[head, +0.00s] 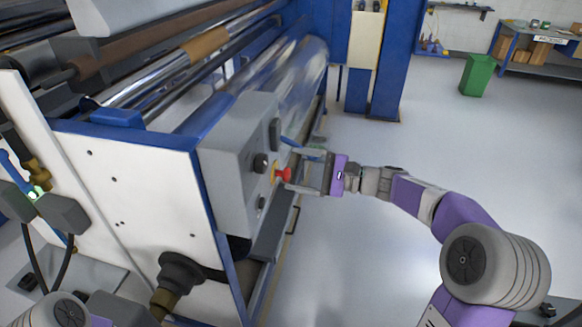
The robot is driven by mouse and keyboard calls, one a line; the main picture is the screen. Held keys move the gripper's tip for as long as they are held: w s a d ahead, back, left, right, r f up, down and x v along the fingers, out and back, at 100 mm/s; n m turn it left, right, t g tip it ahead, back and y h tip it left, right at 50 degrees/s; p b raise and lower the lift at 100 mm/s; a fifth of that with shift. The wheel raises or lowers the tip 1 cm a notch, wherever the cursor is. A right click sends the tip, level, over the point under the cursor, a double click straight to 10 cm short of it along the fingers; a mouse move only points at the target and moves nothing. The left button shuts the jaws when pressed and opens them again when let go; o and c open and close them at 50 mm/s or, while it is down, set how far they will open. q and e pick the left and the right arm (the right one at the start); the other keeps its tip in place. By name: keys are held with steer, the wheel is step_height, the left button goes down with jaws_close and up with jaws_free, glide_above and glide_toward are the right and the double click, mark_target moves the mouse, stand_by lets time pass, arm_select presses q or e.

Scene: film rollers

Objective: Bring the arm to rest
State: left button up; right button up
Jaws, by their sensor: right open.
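My right arm (415,197) comes in from the lower right and reaches left across the picture. Its right gripper (303,170) is open, beside the grey control box on the machine's end. Its fingers point left at the box, close to a red knob (284,175). I cannot tell whether a finger touches the knob or the box. No object shows between the fingers.
The film roller machine (130,185), with a white end panel and blue frame, fills the left side. Its grey control box (230,150) sticks out toward the gripper. Clear floor (400,150) lies to the right. A green bin (476,76) and a workbench (540,45) stand far back.

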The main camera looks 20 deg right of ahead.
stand_by(0.3)
steer(key=s+a+f+g+h, duration=0.2)
steer(key=f, duration=0.8)
steer(key=s+a+f+n+g+h, duration=0.1)
steer(key=s+a+f+g+h, duration=0.1)
steer(key=f, duration=0.8)
steer(key=s+a+f+g+h, duration=0.2)
steer(key=f+g, duration=0.1)
steer(key=f, duration=0.7)
steer(key=s+a+f+n+g+h, duration=0.1)
steer(key=s+a+f+n+h, duration=0.1)
steer(key=s+f+n, duration=0.3)
steer(key=s+a+f+n+g+h, duration=0.1)
steer(key=s+a+f+n, duration=0.3)
steer(key=s+f, duration=0.9)
steer(key=shift+a+f+n+h, duration=0.15)
steer(key=shift+f+n+h, duration=0.8)
steer(key=shift+n, duration=0.25)
